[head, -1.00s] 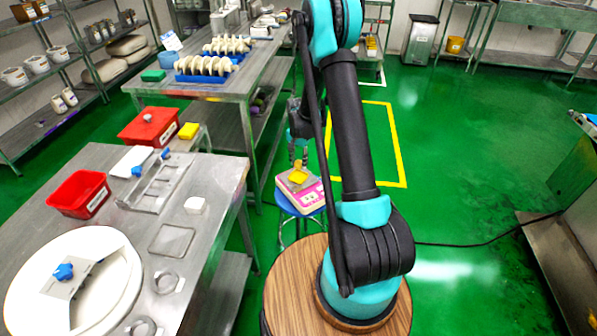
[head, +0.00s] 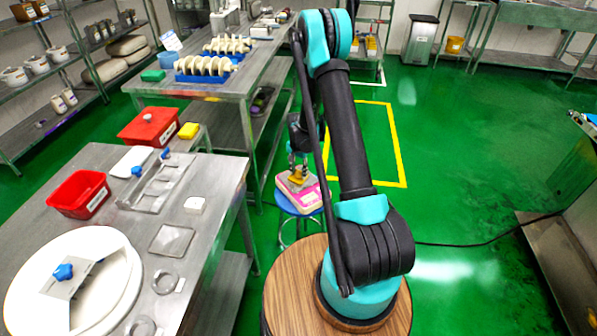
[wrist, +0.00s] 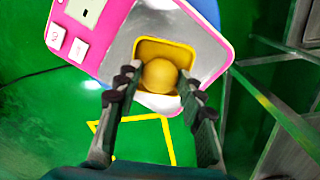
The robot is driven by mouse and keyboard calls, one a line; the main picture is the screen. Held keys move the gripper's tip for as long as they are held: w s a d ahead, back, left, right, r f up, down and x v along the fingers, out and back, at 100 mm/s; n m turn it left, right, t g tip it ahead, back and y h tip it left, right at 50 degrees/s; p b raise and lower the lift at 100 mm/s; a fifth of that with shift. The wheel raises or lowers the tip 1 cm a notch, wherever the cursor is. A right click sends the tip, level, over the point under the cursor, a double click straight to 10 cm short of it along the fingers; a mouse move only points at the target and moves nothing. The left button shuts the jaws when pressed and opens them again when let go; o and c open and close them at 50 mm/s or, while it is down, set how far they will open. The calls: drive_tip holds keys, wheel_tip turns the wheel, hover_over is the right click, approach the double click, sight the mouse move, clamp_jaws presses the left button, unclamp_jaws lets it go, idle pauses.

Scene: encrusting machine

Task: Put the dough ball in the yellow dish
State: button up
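The yellow dish (wrist: 168,52) sits on the steel pan of a pink-and-white scale, and it shows in the head view (head: 300,182) partly hidden by my gripper. The round tan-yellow dough ball (wrist: 160,76) is between my fingertips, over the near part of the dish in the wrist view. My gripper (wrist: 160,82) points down at the dish, its two dark fingertips close against both sides of the ball. I cannot tell whether the ball's underside touches the dish. In the head view my gripper (head: 298,165) is just above the scale.
The scale (head: 311,197) stands on a blue round stool (head: 290,206). A steel table (head: 222,190) with a red bin (head: 80,193) is on the left; another table (head: 243,85) stands behind. Green floor to the right is open.

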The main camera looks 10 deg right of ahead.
sight(298, 171)
drive_tip(key=shift+o, duration=1.3)
drive_tip(key=shift+r, duration=0.1)
wheel_tip(298, 171, up, 12)
drive_tip(key=s+d+r+n+t, duration=0.2)
drive_tip(key=s+d+r+n, duration=0.15)
drive_tip(key=s+r, duration=0.95)
drive_tip(key=s+f+n+t, duration=0.2)
drive_tip(key=s+n, duration=0.2)
drive_tip(key=s, duration=1.3)
drive_tip(key=shift+s+d+n, duration=0.15)
drive_tip(key=shift+s+n, duration=0.2)
